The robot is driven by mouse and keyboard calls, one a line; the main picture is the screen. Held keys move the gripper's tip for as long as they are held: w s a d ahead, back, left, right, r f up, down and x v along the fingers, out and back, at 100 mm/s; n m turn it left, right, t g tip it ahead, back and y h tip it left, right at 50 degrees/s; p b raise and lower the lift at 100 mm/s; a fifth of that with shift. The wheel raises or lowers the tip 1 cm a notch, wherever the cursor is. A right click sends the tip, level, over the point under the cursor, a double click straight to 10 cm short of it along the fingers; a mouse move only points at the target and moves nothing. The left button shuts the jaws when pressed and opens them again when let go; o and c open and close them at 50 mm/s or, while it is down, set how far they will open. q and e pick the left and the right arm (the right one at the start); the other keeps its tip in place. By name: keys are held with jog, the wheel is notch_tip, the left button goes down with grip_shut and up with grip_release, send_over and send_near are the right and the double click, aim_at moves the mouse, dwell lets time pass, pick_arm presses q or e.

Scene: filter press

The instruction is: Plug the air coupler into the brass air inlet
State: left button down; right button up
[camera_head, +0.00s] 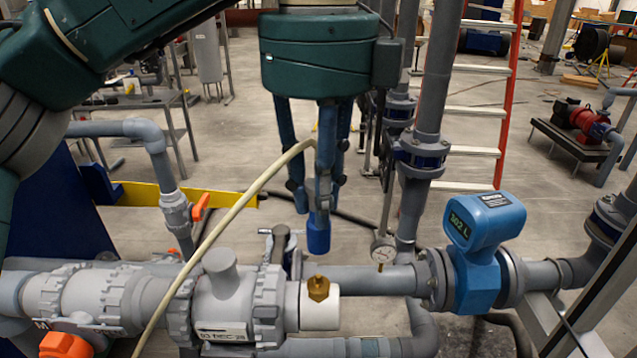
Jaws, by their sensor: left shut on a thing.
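My left gripper (318,200) hangs down from the green wrist at the upper middle. Its dark fingers are shut on the blue air coupler (318,236), whose lower end points straight down below the fingertips. The upper part of the coupler is hidden by the fingers. The brass air inlet (318,289) stands upright on the white end piece of the grey valve body. In the picture the coupler is above the inlet, with a visible gap between them. My right gripper is out of view.
A beige hose (222,226) runs from near the gripper down to the lower left, across the grey valve body (225,305). Grey pipes and an orange-handled valve (200,206) are on the left.

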aim_at(318, 235)
pick_arm(q)
jog(key=shift+s+r, duration=0.1)
jog(key=shift+s, duration=0.45)
jog(key=shift+f, duration=0.2)
jog(key=shift+w+f, duration=0.3)
jog(key=shift+f, duration=0.05)
jog(key=shift+w+f, duration=0.25)
jog(key=shift+f, duration=1.3)
jog(key=shift+s+f, duration=0.1)
jog(key=shift+f, duration=0.8)
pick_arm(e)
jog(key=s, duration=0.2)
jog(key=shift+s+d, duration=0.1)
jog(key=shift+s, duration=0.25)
